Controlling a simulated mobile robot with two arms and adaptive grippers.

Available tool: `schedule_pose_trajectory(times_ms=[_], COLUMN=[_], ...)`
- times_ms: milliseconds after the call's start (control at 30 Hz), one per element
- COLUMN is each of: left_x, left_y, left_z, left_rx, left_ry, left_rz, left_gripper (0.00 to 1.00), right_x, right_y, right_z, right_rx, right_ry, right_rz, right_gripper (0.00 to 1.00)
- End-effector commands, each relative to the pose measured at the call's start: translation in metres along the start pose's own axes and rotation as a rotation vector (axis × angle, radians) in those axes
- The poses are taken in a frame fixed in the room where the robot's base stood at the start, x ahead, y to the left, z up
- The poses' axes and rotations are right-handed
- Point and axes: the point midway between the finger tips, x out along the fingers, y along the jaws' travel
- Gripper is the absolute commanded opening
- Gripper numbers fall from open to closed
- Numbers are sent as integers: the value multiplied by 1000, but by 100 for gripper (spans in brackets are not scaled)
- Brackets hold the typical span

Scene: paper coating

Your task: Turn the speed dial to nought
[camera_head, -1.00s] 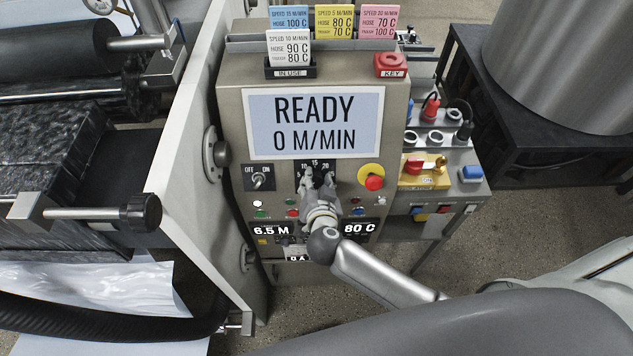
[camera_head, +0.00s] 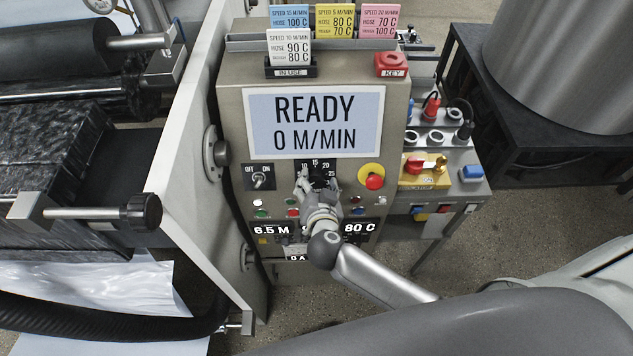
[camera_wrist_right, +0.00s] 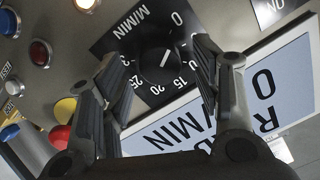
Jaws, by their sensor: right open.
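The speed dial (camera_head: 321,178) is a round black knob on a black scale plate, on the front of the grey control box. It also shows in the right wrist view (camera_wrist_right: 158,68), with a white pointer line that lies toward the 0 side of the scale; its exact mark is hard to read. My right gripper (camera_head: 316,179) is open at the dial, and in the wrist view its fingers (camera_wrist_right: 160,62) stand on either side of the knob, with gaps. The display (camera_head: 314,123) reads READY, 0 M/MIN. My left gripper is not in view.
An off/on switch (camera_head: 259,180) sits left of the dial. A red emergency button (camera_head: 374,181) on yellow sits right of it. Small coloured buttons and readouts lie below. A pale machine side panel (camera_head: 180,170) borders the left.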

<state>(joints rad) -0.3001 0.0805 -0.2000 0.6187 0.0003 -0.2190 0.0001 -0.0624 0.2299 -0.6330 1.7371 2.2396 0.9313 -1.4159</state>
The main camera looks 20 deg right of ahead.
Motion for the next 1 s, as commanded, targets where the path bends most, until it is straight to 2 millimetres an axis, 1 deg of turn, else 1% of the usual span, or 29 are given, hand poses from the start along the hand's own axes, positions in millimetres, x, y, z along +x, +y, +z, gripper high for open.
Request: schedule_pose_trajectory(times_ms=[300,400,500,600,700,1000], left_x=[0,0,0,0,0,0], left_y=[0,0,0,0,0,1], left_z=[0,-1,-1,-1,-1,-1], left_rx=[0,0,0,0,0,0], left_ry=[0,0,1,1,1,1], left_rz=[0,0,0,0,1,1], left_gripper=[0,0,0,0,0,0], right_x=[-64,-82,-96,-104,-108,-108], right_y=[1,1,1,0,1,1], right_z=[2,1,1,1,1,1], right_rx=[0,0,-1,0,-1,-1], right_ry=[-5,-4,-3,-3,-2,-2], right_rz=[0,1,0,0,1,1], right_gripper=[58,58,58,58,58,58])
